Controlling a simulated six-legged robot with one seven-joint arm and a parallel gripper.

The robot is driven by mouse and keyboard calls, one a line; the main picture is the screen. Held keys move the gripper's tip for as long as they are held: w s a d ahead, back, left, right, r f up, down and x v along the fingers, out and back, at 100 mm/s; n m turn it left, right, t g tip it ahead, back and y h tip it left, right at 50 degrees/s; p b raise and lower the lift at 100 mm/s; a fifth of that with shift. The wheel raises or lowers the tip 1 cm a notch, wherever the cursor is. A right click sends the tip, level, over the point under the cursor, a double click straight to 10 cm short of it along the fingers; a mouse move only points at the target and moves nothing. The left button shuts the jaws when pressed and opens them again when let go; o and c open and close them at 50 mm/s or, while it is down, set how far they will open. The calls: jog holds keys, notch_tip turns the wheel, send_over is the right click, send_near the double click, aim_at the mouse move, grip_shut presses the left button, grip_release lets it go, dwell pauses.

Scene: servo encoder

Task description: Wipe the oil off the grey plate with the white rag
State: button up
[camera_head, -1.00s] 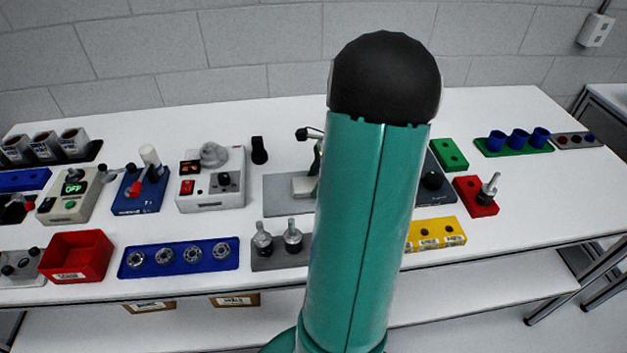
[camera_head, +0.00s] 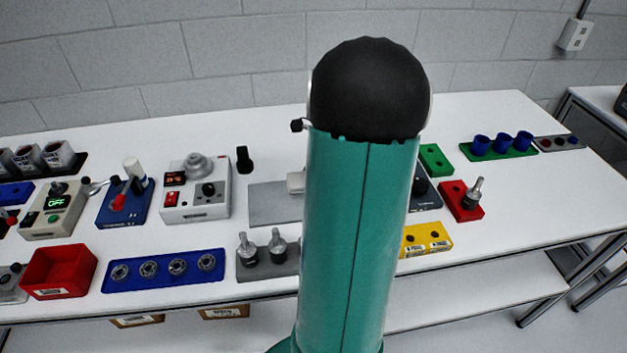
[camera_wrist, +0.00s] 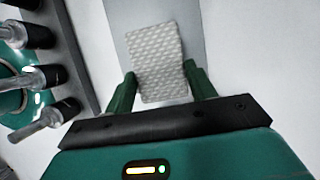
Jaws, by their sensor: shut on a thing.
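The white rag (camera_wrist: 158,62) is a pale textured block lying over the grey plate (camera_wrist: 118,25) in the wrist view. My gripper (camera_wrist: 158,80) is shut on the rag, with one green finger on each side of it. In the head view the grey plate (camera_head: 272,206) lies on the white table, its right part hidden behind my arm. A corner of the rag (camera_head: 296,182) shows at the plate's back part. My fingers are hidden there. I cannot make out oil on the visible part of the plate.
A grey holder with metal pegs (camera_head: 262,262) stands just in front of the plate; pegs also show at left in the wrist view (camera_wrist: 40,78). A white box with a red switch (camera_head: 197,197) stands left of the plate, and a black upright piece (camera_head: 244,160) behind it.

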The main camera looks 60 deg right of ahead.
jog(key=shift+r, duration=1.65)
